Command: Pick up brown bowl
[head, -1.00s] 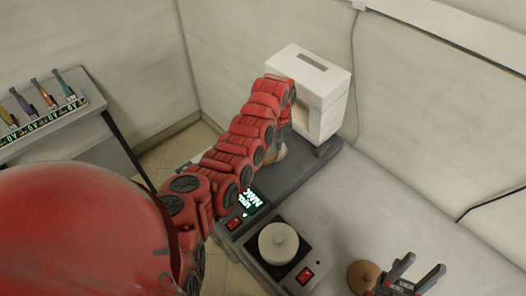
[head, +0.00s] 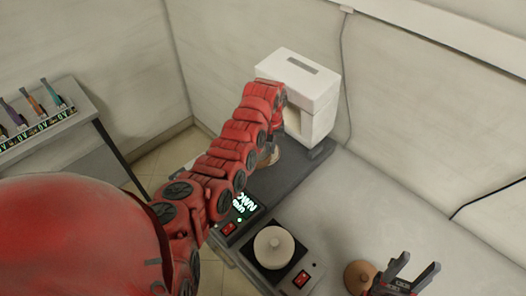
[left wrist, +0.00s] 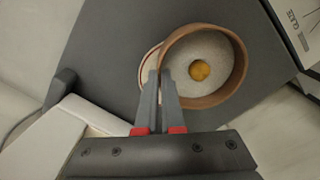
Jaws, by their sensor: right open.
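The brown bowl (left wrist: 240,88) shows in the left wrist view with a brown rim and a pale inside with a yellow-brown spot. My left gripper (left wrist: 160,76) has its two fingers close together around the bowl's near-left wall, one inside and one outside, and looks shut on it. A pale disc with a red edge (left wrist: 146,62) shows partly behind the bowl. In the head view the bowl (head: 269,159) is mostly hidden behind my red left arm, beside a white machine (head: 300,82). My right gripper (head: 405,274) is open and empty at the lower right.
A round brown knobbed object (head: 359,277) lies beside my right gripper. A rack of coloured tools (head: 35,115) stands at left. The pale table right of centre is clear.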

